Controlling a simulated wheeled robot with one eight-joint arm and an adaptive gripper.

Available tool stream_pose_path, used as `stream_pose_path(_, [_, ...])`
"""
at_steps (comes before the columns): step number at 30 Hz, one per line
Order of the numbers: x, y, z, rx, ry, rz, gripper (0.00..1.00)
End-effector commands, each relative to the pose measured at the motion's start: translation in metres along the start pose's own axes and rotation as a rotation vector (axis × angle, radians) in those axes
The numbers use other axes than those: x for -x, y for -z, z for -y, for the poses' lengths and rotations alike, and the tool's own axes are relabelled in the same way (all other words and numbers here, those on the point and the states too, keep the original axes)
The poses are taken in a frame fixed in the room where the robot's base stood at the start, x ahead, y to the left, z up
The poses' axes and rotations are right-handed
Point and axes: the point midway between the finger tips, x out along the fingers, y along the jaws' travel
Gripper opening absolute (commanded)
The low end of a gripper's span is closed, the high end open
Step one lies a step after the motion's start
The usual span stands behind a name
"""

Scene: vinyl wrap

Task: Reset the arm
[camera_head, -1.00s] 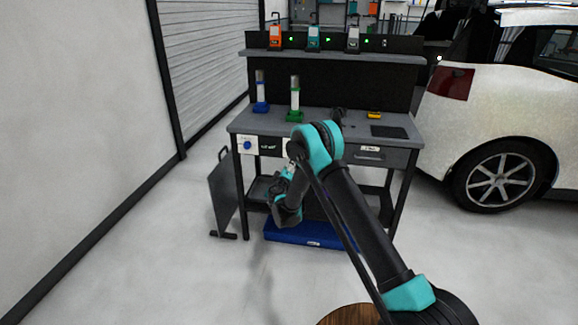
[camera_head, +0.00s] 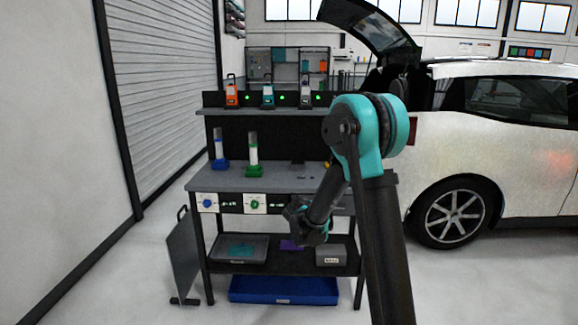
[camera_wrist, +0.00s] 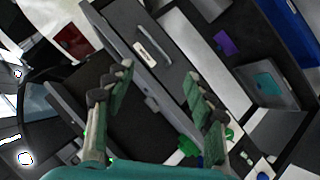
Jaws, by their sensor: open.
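My arm rises along the right of the head view, with its elbow high in front of the workbench (camera_head: 290,180). My gripper (camera_head: 304,222) hangs low before the bench, near its front edge and above the lower shelf. In the wrist view my gripper (camera_wrist: 157,92) shows two separate fingers, open, with nothing between them. The wrist view is tilted, and the bench's drawer front with a white label (camera_wrist: 146,52) lies beyond the fingers.
A blue tube stand (camera_head: 220,163) and a green one (camera_head: 254,169) stand on the bench. A blue bin (camera_head: 283,290) lies on the floor below. A dark panel (camera_head: 184,255) stands at left, a white car (camera_head: 470,150) at right. Open floor lies in front.

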Motion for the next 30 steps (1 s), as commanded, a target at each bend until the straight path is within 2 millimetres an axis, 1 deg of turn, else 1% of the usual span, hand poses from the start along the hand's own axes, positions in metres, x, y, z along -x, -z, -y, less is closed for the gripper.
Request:
stream_pose_path(1, [0.011,-0.017,-0.014,-0.022,0.014,0.036,0.55])
stream_pose_path(5, [0.04,-0.06,-0.038,-0.079,0.066,0.124,0.55])
stream_pose_path(6, [0.049,-0.074,-0.044,-0.097,0.084,0.15,0.55])
stream_pose_path(8, [0.064,-0.094,-0.051,-0.123,0.11,0.188,0.55])
stream_pose_path(9, [0.075,-0.108,-0.055,-0.141,0.129,0.213,0.55])
stream_pose_path(13, [0.11,-0.153,-0.063,-0.198,0.192,0.29,0.55])
stream_pose_path(16, [0.138,-0.187,-0.063,-0.242,0.245,0.344,0.55])
stream_pose_path(19, [0.167,-0.22,-0.059,-0.286,0.302,0.392,0.55])
stream_pose_path(24, [0.215,-0.272,-0.043,-0.358,0.402,0.461,0.55])
stream_pose_path(27, [0.237,-0.294,-0.032,-0.393,0.453,0.488,0.55])
stream_pose_path(30, [0.253,-0.308,-0.022,-0.417,0.491,0.504,0.55])
